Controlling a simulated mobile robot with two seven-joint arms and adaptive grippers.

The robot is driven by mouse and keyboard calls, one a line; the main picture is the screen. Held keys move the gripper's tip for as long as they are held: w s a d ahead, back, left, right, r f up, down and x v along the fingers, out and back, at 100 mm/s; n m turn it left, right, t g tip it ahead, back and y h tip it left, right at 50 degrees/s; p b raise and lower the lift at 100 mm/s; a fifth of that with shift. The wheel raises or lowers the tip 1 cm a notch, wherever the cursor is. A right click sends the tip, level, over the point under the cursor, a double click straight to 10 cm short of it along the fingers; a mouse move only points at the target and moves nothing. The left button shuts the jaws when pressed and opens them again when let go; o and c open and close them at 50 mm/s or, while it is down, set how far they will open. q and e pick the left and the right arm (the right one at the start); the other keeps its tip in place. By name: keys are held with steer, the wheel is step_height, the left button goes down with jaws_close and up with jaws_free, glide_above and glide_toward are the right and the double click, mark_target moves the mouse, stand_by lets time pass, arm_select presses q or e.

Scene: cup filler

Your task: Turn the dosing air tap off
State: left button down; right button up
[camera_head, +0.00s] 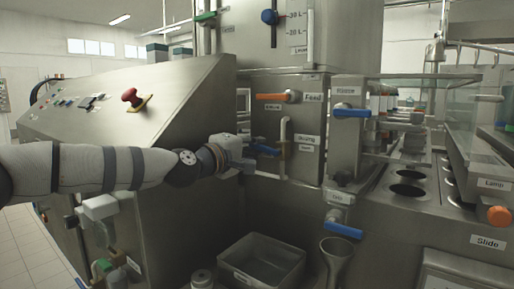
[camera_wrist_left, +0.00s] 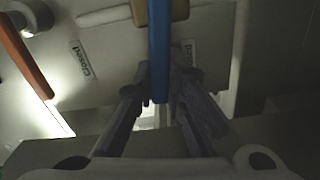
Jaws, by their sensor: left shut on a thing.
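The dosing air tap has a blue lever handle (camera_head: 266,151) that sticks out to the left, level, on the steel cabinet front below the orange Feed handle. A small label that seems to read Dosing (camera_head: 307,139) is at its right. My left gripper (camera_head: 250,152) is at the lever's free end, shut on it. In the left wrist view the blue lever (camera_wrist_left: 159,45) runs down between the fingers of my left gripper (camera_wrist_left: 162,88). A label reading Closed (camera_wrist_left: 80,60) is left of it. Another label (camera_wrist_left: 190,52), hard to read, is right of it. My right gripper is not in view.
An orange Feed handle (camera_head: 271,97) is just above. A blue Rinse handle (camera_head: 351,113) and a lower blue handle (camera_head: 343,231) are to the right. A red emergency button (camera_head: 131,96) is on the sloped panel at left. A grey bin (camera_head: 262,243) stands below.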

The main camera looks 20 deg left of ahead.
arm_select(q)
steer(key=shift+f+n+b, duration=0.35)
steer(key=shift+f+n, duration=0.2)
steer(key=shift+n, duration=0.25)
steer(key=shift+d, duration=0.1)
steer(key=c, duration=1.6)
jaws_free()
steer(key=v, duration=1.2)
